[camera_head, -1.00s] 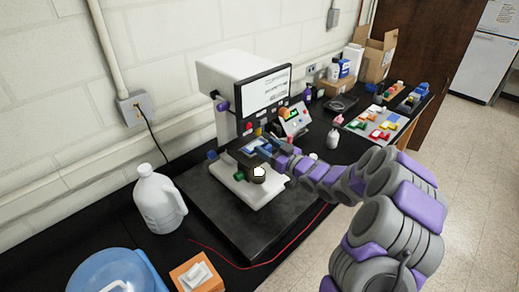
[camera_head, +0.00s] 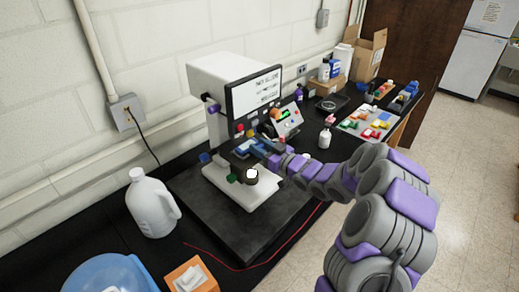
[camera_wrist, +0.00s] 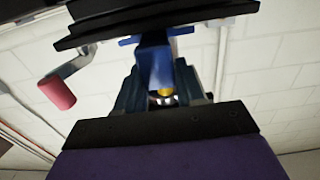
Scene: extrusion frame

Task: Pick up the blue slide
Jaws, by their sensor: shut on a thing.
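The blue slide (camera_wrist: 158,62) shows in the wrist view between the two dark fingers of my gripper (camera_wrist: 162,98). The fingers are shut on its narrow lower part, and a wider blue bar spans above. In the head view the slide (camera_head: 258,147) is small, at the dark stage of the white and black machine (camera_head: 232,100). My gripper (camera_head: 273,157) reaches it from the right. I cannot tell whether the slide still touches the stage.
A small bottle (camera_head: 324,139) and a tray of coloured pieces (camera_head: 368,123) are right. A red wire crosses the bench front.

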